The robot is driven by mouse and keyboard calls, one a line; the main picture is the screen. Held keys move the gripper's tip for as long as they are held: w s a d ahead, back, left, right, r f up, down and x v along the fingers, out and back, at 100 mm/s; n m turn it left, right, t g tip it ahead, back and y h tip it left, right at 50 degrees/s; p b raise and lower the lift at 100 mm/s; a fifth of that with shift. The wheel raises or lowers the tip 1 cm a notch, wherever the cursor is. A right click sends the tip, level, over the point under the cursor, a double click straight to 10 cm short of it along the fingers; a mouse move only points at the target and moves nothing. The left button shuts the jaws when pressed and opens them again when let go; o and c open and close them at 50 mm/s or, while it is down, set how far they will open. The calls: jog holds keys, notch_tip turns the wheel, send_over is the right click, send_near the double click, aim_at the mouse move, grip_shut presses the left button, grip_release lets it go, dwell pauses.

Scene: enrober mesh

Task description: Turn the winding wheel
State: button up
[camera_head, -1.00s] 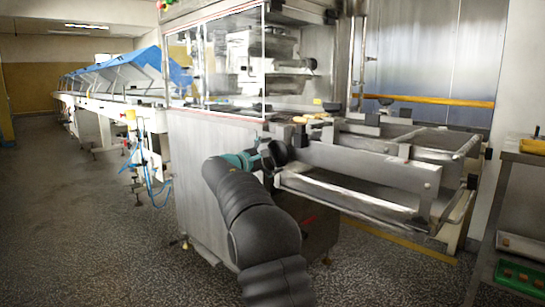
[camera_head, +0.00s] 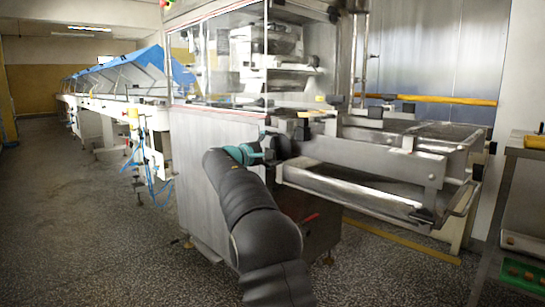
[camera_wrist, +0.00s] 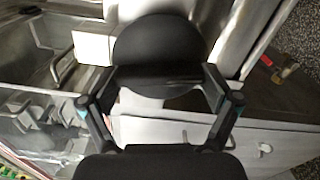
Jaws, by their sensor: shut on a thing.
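The winding wheel (camera_wrist: 158,50) is a black rounded piece between my fingers in the wrist view. In the head view it shows as a dark piece (camera_head: 282,147) at the left end of the steel frame. My gripper (camera_wrist: 160,82) is shut on it, with one finger on each side. In the head view my gripper (camera_head: 266,151) is at the machine's front corner, partly hidden by its own teal and dark parts. The enrober's steel frame and lower tray (camera_head: 350,185) extend to the right of the wheel.
The enrober cabinet (camera_head: 215,128) with clear panels stands behind my arm. A long conveyor (camera_head: 95,100) with raised blue covers runs along the left. A table (camera_head: 512,190) with a green tray (camera_head: 524,275) stands at the right edge. The floor at left is open.

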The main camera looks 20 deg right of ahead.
jog(key=m+b, duration=0.2)
jog(key=m, duration=0.1)
jog(key=m+b, duration=0.1)
jog(key=shift+s+d+r+m, duration=0.1)
jog(key=shift+d+m, duration=0.15)
jog(key=shift+m, duration=0.15)
jog(key=m+b, duration=0.2)
jog(key=m, duration=0.1)
jog(key=shift+r+m+b, duration=0.1)
jog(key=shift+m+b, duration=0.2)
jog(key=shift+m, duration=0.1)
jog(key=m+b, duration=0.1)
jog(key=m, duration=0.2)
jog(key=shift+s+r, duration=0.1)
jog(key=shift+r, duration=0.05)
jog(key=shift+m, duration=1.7)
jog(key=o, duration=0.9)
jog(key=shift+d, duration=0.2)
jog(key=shift+a, duration=0.15)
